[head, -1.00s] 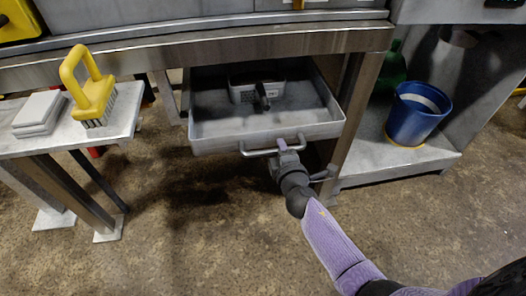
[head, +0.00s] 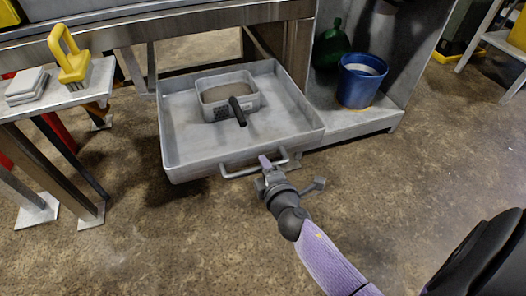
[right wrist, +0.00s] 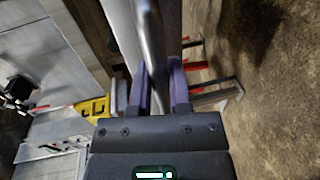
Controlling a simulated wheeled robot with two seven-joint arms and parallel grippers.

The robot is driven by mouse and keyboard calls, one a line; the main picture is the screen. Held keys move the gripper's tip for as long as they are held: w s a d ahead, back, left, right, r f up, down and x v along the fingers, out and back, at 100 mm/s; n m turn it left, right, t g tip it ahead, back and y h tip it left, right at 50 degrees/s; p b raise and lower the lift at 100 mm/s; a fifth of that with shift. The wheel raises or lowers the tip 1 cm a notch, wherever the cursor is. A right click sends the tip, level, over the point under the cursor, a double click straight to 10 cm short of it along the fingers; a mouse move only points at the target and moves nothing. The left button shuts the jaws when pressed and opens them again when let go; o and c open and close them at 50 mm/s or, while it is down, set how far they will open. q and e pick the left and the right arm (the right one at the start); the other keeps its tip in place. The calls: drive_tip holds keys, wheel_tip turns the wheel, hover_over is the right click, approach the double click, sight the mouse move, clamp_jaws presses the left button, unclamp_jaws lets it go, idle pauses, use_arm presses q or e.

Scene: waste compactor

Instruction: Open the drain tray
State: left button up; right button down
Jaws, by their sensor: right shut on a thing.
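The drain tray (head: 190,133) is a shallow grey metal tray that stands well out from under the machine in the head view. A bar handle (head: 238,171) runs along its front wall. My right gripper (head: 268,165) is shut on this handle near its right part. In the right wrist view the handle bar (right wrist: 152,45) passes between the purple fingers of the gripper (right wrist: 160,85). A grey strainer box (head: 215,112) with a black handle sits inside the tray. My left gripper is not in view.
A side table (head: 93,92) at the left holds a yellow-handled brush (head: 72,62) and a stack of pale pads (head: 27,84). A blue bucket (head: 357,85) and a green bottle (head: 330,45) stand on a low shelf (head: 350,122) at the right. The floor in front is clear.

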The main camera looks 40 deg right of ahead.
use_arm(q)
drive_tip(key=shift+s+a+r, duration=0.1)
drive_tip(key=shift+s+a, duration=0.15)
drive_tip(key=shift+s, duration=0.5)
use_arm(e)
drive_tip(key=shift+s+a, duration=0.2)
drive_tip(key=shift+s, duration=0.5)
drive_tip(key=c, duration=0.9)
unclamp_jaws()
drive_tip(key=o, duration=0.3)
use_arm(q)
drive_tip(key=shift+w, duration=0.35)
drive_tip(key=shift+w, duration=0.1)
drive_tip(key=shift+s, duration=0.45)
use_arm(e)
drive_tip(key=v, duration=1)
